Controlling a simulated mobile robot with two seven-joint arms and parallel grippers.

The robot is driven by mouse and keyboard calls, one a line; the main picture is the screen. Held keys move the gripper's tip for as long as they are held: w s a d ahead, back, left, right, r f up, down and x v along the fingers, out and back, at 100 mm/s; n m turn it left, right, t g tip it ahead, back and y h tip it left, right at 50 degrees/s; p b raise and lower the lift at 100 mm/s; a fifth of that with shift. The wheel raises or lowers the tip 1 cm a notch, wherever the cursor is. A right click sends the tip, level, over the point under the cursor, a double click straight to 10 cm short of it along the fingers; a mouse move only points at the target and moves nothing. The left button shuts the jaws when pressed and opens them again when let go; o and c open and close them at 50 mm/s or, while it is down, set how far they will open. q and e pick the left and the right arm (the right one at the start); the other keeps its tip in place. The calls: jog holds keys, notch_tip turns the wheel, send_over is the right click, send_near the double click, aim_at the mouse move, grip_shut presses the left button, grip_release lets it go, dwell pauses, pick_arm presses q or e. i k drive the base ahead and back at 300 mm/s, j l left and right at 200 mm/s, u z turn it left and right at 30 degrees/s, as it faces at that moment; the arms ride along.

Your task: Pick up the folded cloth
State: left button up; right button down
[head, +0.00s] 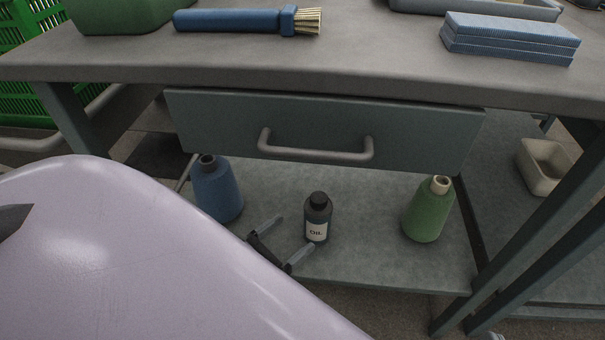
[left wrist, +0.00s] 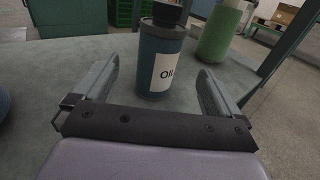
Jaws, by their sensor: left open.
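The folded cloth (head: 510,36) is a blue, finely striped stack of layers lying flat on the tabletop at the upper right of the head view. My left gripper (head: 288,236) is low under the drawer, over the lower shelf, well below and to the left of the cloth. Its jaws are open. In the left wrist view, the open left gripper (left wrist: 160,72) faces a dark oil bottle (left wrist: 165,62), which stands upright just ahead, between the lines of the fingers. The cloth does not show in the left wrist view. My right gripper is not in view.
The table (head: 330,66) has a drawer (head: 400,125) with a bar handle below its front edge. A brush (head: 235,20) and a green bin (head: 130,12) are on top.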

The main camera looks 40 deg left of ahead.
aim_at(479, 35)
jog(key=k+l, duration=0.1)
jog(key=k, duration=0.4)
jog(key=k+l, duration=0.1)
jog(key=k, duration=0.4)
jog(key=k+l, duration=0.15)
jog(key=k, duration=0.35)
